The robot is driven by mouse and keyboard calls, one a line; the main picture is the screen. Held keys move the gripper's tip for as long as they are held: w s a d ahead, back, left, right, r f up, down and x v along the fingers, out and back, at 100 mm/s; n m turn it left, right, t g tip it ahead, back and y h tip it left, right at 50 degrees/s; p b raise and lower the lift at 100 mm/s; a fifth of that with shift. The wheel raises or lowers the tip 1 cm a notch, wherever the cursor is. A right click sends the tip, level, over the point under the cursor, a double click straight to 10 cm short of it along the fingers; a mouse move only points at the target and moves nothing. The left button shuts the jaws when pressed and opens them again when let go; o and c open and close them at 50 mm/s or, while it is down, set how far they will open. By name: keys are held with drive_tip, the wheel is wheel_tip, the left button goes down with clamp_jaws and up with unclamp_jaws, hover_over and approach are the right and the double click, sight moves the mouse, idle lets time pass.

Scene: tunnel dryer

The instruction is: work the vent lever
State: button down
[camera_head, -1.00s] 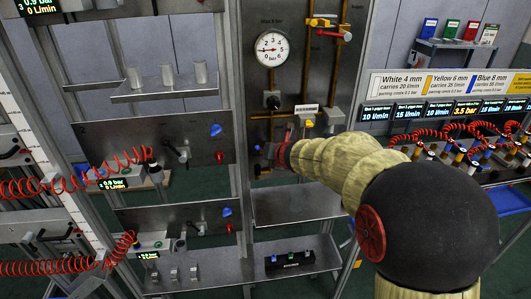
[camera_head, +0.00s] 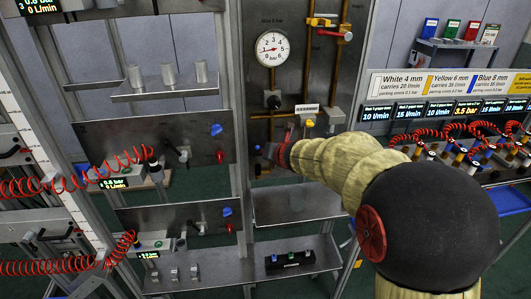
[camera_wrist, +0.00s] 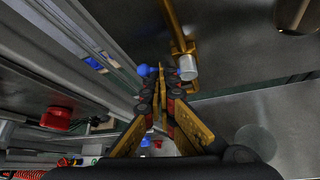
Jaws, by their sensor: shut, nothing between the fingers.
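My gripper (camera_head: 269,151) is shut with nothing between its fingers, at the lower part of the central steel panel. In the wrist view its narrow fingers (camera_wrist: 160,92) meet near the middle. A blue knob (camera_wrist: 148,70) lies right beside the fingertips on their left; contact cannot be told. It also shows in the head view as a small blue spot (camera_head: 257,148) just left of my gripper. I cannot tell for sure whether this knob belongs to the vent lever. A brass pipe with a pale cylindrical end (camera_wrist: 187,67) is just right of the fingertips.
A round pressure gauge (camera_head: 272,48) and a red-handled lever (camera_head: 335,33) are higher on the panel. A red knob (camera_wrist: 57,117) is left in the wrist view. An empty steel shelf (camera_head: 296,206) is below my gripper. Red coiled hoses (camera_head: 70,183) hang at left.

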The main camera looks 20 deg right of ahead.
drive_tip(key=shift+s+d+f, duration=0.2)
drive_tip(key=shift+d+f, duration=0.2)
drive_tip(key=shift+d, duration=0.3)
drive_tip(key=shift+a+r, duration=0.1)
